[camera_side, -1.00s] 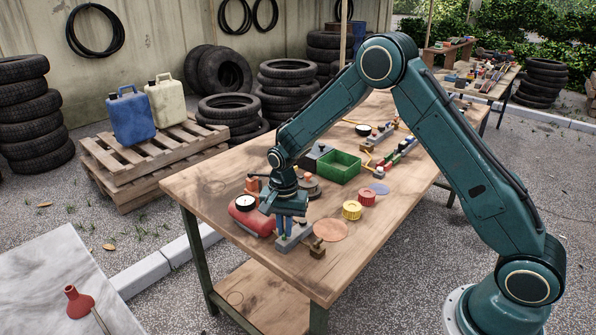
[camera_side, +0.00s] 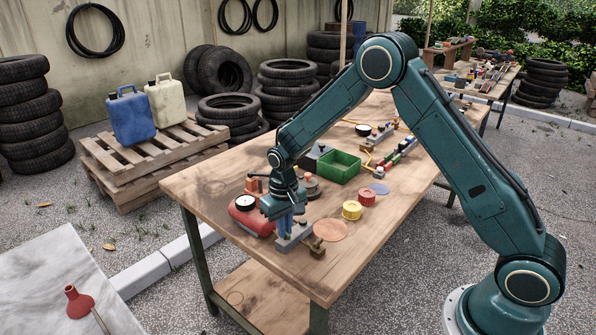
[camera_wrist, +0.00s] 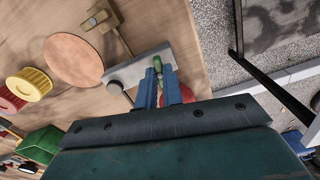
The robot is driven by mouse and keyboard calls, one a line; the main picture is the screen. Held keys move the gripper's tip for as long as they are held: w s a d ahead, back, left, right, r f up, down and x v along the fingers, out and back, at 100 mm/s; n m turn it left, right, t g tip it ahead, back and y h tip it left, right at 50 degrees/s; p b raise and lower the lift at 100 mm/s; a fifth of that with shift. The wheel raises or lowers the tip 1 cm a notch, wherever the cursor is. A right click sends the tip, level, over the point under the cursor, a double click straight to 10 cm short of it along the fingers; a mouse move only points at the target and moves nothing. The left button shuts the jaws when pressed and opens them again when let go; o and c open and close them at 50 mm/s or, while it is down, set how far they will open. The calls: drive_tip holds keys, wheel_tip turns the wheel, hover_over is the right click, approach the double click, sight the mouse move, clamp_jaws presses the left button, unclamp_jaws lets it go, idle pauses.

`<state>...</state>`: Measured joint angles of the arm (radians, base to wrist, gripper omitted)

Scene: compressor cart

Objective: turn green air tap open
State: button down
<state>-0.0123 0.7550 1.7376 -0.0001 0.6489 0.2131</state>
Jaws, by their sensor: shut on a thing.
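The green air tap (camera_wrist: 157,64) shows in the wrist view between the tips of my gripper (camera_wrist: 162,82). It stands on a grey block (camera_wrist: 130,75) on the wooden workbench, next to the red compressor tank (camera_side: 246,219). In the side view my gripper (camera_side: 285,232) points down over the grey block (camera_side: 296,238), and its blue fingers mostly hide the tap. The fingers are closed on the tap, with only a small part of its green body showing. A round knob (camera_wrist: 115,88) sits on the same block beside the tap.
A tan disc (camera_side: 330,230) and a small wooden block (camera_side: 317,250) lie right of the grey block. Yellow (camera_side: 352,210) and red (camera_side: 367,197) caps and a green bin (camera_side: 338,167) stand farther back. Bare bench (camera_side: 210,190) lies at the left.

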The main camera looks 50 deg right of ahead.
drive_tip(key=shift+n, duration=0.6)
drive_tip(key=c, duration=1.5)
unclamp_jaws()
drive_tip(key=shift+c, duration=0.2)
drive_tip(key=shift+r, duration=0.1)
wheel_tip(320, 180, up, 14)
